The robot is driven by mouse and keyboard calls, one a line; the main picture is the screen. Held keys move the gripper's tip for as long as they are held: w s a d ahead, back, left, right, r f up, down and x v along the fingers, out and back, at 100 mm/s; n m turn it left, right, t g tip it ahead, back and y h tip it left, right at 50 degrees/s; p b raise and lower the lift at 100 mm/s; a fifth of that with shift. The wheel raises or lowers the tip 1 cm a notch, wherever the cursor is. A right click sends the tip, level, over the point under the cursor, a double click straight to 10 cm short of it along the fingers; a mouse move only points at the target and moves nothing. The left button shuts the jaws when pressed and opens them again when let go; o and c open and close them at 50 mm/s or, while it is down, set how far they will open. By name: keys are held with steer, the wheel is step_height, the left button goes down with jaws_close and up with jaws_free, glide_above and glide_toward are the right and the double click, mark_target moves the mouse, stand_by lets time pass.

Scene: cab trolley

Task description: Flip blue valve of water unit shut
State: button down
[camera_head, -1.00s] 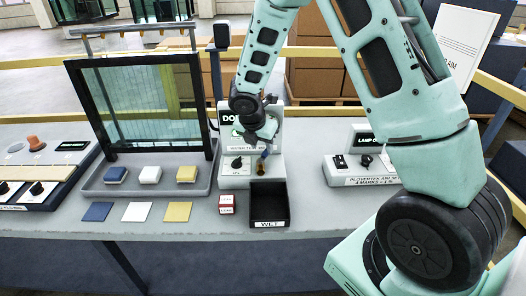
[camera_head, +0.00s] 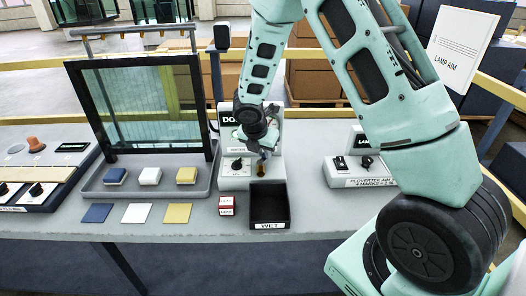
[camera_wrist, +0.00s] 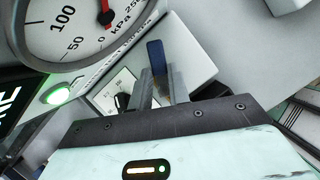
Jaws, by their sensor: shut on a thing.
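The water unit (camera_head: 236,182) is a white box on the bench, with a dark knob (camera_head: 237,164) on its front and a brass fitting (camera_head: 261,170) beside it. The blue valve lever (camera_head: 265,155) sits above the brass fitting, mostly hidden by my gripper (camera_head: 264,152). In the wrist view, the blue lever (camera_wrist: 155,54) stands out between the tips of my gripper (camera_wrist: 160,80), which is shut on it.
A framed glass pane (camera_head: 140,105) stands left. A lamp unit (camera_head: 358,177) is to the right, with bare bench between.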

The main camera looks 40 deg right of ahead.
steer(key=shift+s+r+m+g+p, duration=0.15)
steer(key=shift+m+g+p, duration=0.25)
steer(key=shift+m+p, duration=0.55)
steer(key=m, duration=0.1)
steer(key=m+g+p, duration=0.1)
steer(key=m, duration=0.2)
steer(key=shift+s+d, duration=0.1)
steer(key=shift+s, duration=0.15)
steer(key=m+g+p, duration=0.1)
steer(key=m, duration=0.2)
steer(key=s+m+g+p, duration=0.1)
steer(key=m, duration=0.2)
steer(key=shift+g, duration=0.3)
steer(key=shift+m, duration=0.25)
steer(key=c, duration=1.3)
jaws_free()
steer(key=b+v, duration=0.2)
steer(key=v, duration=1.5)
steer(key=shift+w+r+b, duration=0.1)
steer(key=shift+w+b, duration=0.1)
steer(key=shift+b, duration=0.1)
